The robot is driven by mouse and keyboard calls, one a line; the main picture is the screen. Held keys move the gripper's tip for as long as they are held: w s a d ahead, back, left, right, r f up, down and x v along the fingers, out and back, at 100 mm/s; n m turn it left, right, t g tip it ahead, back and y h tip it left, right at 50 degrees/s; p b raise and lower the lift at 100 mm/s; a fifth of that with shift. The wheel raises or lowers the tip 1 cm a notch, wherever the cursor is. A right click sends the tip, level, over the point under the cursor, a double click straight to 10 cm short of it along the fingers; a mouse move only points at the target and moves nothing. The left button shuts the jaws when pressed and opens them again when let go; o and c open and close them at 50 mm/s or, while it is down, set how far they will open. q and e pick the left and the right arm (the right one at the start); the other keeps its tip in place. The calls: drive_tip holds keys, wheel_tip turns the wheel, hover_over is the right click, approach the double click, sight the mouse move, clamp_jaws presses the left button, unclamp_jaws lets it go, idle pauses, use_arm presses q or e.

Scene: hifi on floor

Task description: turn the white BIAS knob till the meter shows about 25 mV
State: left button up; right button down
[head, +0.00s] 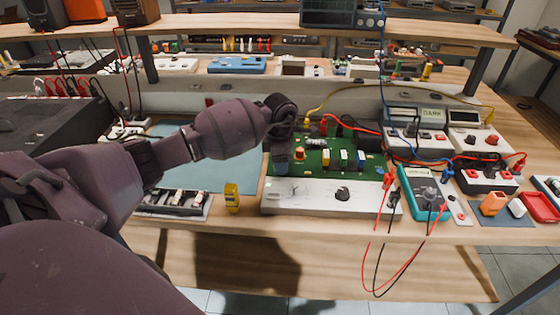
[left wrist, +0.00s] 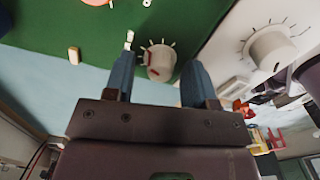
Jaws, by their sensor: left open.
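A round white knob (left wrist: 158,60) with a red mark and scale ticks around it sits on the green circuit board (left wrist: 80,30). In the left wrist view it lies between the tips of my left gripper (left wrist: 160,68), which is open with a blue finger on either side. I cannot tell whether either finger touches it, and no BIAS label is readable. In the head view my left gripper (head: 282,160) is over the left end of the green board (head: 314,158) and hides this knob. A teal multimeter (head: 424,190) stands right of the board; its reading is too small to read.
Red and black leads (head: 385,215) hang over the bench's front edge. A yellow object (head: 232,198) stands left of the panel. A display reading DARK (head: 431,113) is behind.

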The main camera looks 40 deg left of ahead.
use_arm(q)
drive_tip(key=shift+c, duration=0.5)
drive_tip(key=c, duration=0.8)
drive_tip(key=shift+f+m+b, duration=0.1)
drive_tip(key=shift+m+b, duration=0.3)
drive_tip(key=shift+m, duration=0.2)
drive_tip(key=shift+c, duration=0.2)
drive_tip(key=shift+m+b, duration=0.3)
drive_tip(key=shift+m, duration=0.4)
drive_tip(key=o, duration=0.9)
drive_tip(key=shift+o, duration=0.2)
wheel_tip(320, 180, up, 11)
drive_tip(key=p, duration=0.1)
